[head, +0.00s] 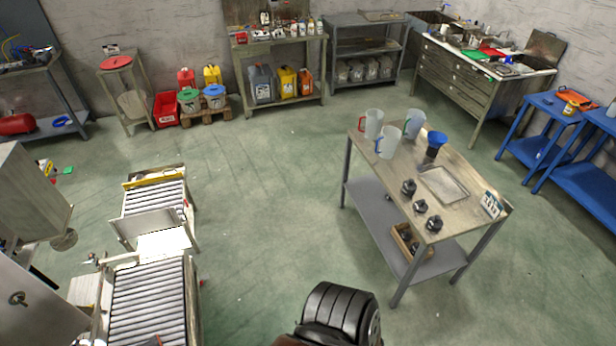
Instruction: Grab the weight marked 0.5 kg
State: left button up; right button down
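Three small dark weights stand on the wooden top of the table (385,172) at right: one nearer the jugs (409,187), a middle one (420,206) and one nearest the front edge (434,223). Their markings are too small to read, so I cannot tell which is 0.5 kg. A wooden box (401,240) on the table's lower shelf holds more dark pieces, partly hidden by the top. Neither of my grippers can be made out in the head view.
Roller conveyors (148,300) stand at left. A black ribbed object (338,312) is at the bottom. Green floor (265,200) between is clear.

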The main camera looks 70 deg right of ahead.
aim_at(421, 207)
jog(key=z, duration=3.35)
